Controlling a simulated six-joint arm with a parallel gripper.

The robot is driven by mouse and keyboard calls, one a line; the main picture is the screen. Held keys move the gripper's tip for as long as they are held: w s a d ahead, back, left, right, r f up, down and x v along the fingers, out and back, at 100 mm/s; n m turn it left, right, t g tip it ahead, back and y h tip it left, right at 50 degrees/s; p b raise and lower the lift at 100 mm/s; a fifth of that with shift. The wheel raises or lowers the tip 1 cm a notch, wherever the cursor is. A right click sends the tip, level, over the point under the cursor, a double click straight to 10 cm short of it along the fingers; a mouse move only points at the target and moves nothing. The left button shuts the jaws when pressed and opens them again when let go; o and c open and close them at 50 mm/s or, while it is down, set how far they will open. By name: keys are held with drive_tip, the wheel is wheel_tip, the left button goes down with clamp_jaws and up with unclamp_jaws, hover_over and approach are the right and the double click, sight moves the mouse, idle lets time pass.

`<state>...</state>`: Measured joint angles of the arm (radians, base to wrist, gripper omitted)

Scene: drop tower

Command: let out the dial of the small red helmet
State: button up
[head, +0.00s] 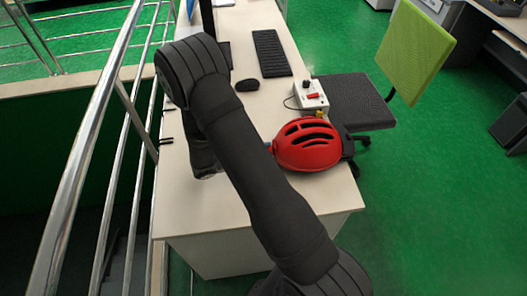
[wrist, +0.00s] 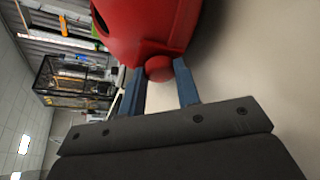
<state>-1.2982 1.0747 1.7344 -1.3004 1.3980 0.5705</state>
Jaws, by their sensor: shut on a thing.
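The small red helmet (head: 308,158) with dark vent slots sits on the light desk near its right edge in the head view. Its red shell fills the top of the wrist view (wrist: 150,28). The round red dial (wrist: 158,70) sticks out from the shell there. My gripper (wrist: 161,78) has its two blue fingers on either side of the dial, shut on it. In the head view my arm hides most of the gripper and the dial. Any marks on the dial cannot be made out.
A white box (head: 311,101) with a red switch and a cable stands just behind the helmet. A mouse (head: 247,85) and a keyboard (head: 271,53) lie farther back. A metal railing (head: 127,150) runs along the desk's left side. A green-backed chair (head: 414,50) stands at the right.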

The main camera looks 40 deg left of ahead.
drive_tip(key=shift+w+a+r+n+g+h, duration=0.1)
drive_tip(key=shift+n+g+h, duration=0.1)
drive_tip(key=shift+n+g, duration=0.35)
drive_tip(key=shift+r+n+g+h, duration=0.1)
drive_tip(key=shift+n+g+h, duration=0.15)
drive_tip(key=shift+n, duration=0.6)
drive_tip(key=o, duration=1)
drive_tip(key=v, duration=1.7)
drive_tip(key=shift+s+r, duration=0.15)
drive_tip(key=shift+s, duration=0.05)
drive_tip(key=shift+w, duration=0.1)
drive_tip(key=x, duration=1.7)
drive_tip(key=shift+w+f, duration=0.1)
drive_tip(key=shift+f, duration=0.15)
